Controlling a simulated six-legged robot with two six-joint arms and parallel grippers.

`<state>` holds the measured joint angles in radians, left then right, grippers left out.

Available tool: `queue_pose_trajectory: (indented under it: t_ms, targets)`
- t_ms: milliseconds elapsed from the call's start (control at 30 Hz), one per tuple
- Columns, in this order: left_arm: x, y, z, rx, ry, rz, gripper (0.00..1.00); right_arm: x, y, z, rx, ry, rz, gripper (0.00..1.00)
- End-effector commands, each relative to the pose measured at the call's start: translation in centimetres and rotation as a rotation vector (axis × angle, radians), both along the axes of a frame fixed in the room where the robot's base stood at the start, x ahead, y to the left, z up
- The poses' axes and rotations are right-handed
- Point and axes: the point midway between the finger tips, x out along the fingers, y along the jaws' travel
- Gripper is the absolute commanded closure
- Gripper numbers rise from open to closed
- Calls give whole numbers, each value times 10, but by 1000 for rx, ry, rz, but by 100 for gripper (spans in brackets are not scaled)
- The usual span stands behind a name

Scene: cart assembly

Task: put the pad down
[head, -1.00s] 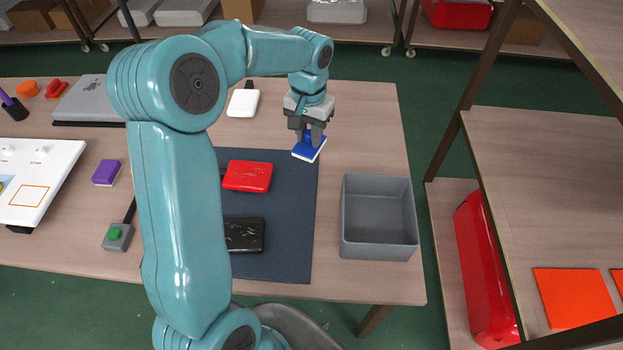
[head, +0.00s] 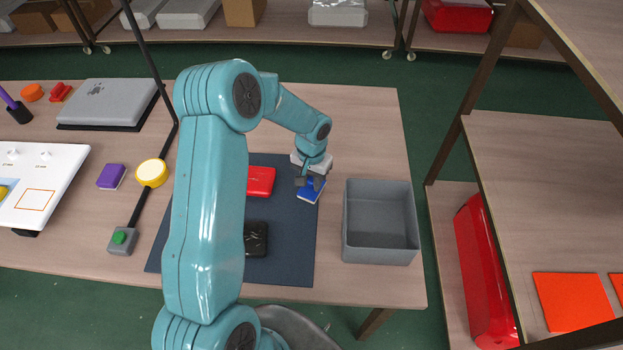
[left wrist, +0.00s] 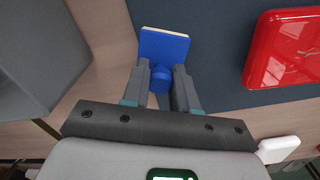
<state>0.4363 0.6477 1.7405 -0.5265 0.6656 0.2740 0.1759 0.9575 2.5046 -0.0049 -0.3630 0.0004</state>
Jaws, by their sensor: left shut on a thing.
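The pad is a blue block with a pale face (head: 311,190), seen near the right edge of the dark mat (head: 285,268). My left gripper (head: 308,180) is shut on the pad's blue handle. In the left wrist view the pad (left wrist: 164,46) sticks out beyond the fingers (left wrist: 161,78), over the mat near its edge. I cannot tell whether the pad touches the mat. My right gripper is not in view.
A red case (head: 261,181) and a black item (head: 256,239) lie on the mat, partly behind my left arm. An empty grey bin (head: 381,255) stands right of the mat. A yellow-rimmed lamp (head: 152,173) and purple block (head: 111,176) are to the left.

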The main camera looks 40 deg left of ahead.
Motion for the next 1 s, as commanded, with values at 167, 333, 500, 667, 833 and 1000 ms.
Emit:
queue_pose_trajectory:
  t_ms: [167, 333, 500, 667, 833, 1000]
  targets:
    - [0, 0, -3, 0, 0, 0, 96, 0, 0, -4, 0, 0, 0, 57]
    - [0, 0, -3, 0, 1, 0, 47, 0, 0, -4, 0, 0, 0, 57]
    - [0, 0, -3, 0, 1, 0, 47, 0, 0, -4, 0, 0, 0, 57]
    - [0, 0, 1, 0, 1, 0, 47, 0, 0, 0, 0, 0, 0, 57]
    - [1, 1, 23, 2, -4, 1, 47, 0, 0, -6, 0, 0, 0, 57]
    - [1, 0, 64, 2, -6, 1, 47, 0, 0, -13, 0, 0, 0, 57]
